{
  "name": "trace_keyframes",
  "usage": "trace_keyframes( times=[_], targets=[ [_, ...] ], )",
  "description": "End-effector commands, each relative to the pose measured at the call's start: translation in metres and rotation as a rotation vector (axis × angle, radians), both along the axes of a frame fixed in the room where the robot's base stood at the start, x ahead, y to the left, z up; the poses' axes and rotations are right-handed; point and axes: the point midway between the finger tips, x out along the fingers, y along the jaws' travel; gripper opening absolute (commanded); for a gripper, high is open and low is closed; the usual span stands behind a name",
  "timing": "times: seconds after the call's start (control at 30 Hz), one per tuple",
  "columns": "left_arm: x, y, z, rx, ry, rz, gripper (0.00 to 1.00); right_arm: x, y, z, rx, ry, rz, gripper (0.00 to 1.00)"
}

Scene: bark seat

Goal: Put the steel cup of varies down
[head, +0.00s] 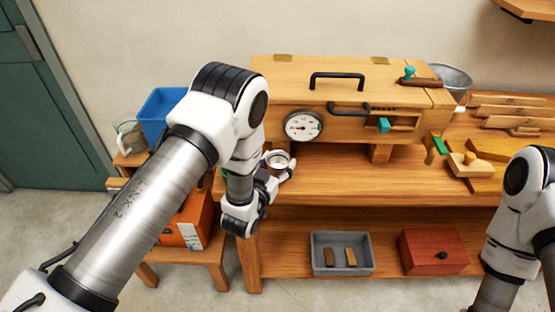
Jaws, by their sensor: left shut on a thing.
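The steel cup (279,159) shows as a small round pale rim near the left end of the wooden bench. My left gripper (280,172) is shut on the cup, with its fingers at the cup's side. The cup is close to the bench's front left edge; whether its base touches the top cannot be told. The cup's contents are too small to make out. My right arm enters at the right edge, and its gripper is out of view.
A wooden box with a dial gauge (304,126) and black handle stands on the bench (350,180). A blue bin (161,112) and a glass jug (130,136) stand left. Below are a grey tray (342,268) and a red box (433,251). The bench's front strip is clear.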

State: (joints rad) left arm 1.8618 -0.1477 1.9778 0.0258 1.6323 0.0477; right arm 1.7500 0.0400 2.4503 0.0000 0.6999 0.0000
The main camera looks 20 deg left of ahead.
Motion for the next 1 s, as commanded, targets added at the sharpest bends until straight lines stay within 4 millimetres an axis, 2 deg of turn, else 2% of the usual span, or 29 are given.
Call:
trace_keyframes(
  times=[0.03, 0.13, 0.17, 0.47, 0.5, 0.53, 0.87, 0.97, 1.0],
  targets=[
    [-0.003, 0.000, -0.008, 0.000, -0.001, 0.000, 0.26, 0.000, 0.000, -0.006, 0.000, 0.000, 0.000, 0.40],
    [-0.003, 0.000, -0.005, 0.000, -0.003, 0.000, 0.26, 0.000, 0.000, -0.003, 0.000, -0.001, 0.000, 0.40],
    [-0.003, 0.000, -0.006, 0.000, -0.002, 0.000, 0.20, 0.000, 0.000, -0.003, 0.000, -0.001, 0.000, 0.40],
    [-0.003, 0.000, -0.014, 0.000, -0.002, 0.000, 0.19, 0.000, 0.000, -0.010, 0.000, 0.000, 0.000, 0.40],
    [-0.003, 0.000, -0.012, 0.000, -0.002, 0.000, 0.78, 0.000, 0.000, -0.008, 0.000, 0.000, 0.000, 0.40],
    [-0.003, 0.000, -0.012, 0.000, -0.001, 0.000, 0.89, 0.000, 0.000, -0.008, 0.000, 0.000, 0.000, 0.40],
    [-0.003, 0.000, -0.010, 0.000, -0.002, 0.000, 0.90, 0.000, 0.000, -0.007, 0.000, 0.000, 0.000, 0.40],
    [-0.003, 0.000, 0.000, 0.000, -0.003, 0.000, 0.90, 0.000, 0.000, 0.002, 0.000, 0.000, 0.000, 0.40],
    [-0.009, 0.000, -0.007, 0.000, 0.001, 0.000, 0.90, 0.001, 0.000, -0.005, 0.000, -0.001, 0.000, 0.40]
  ],
)
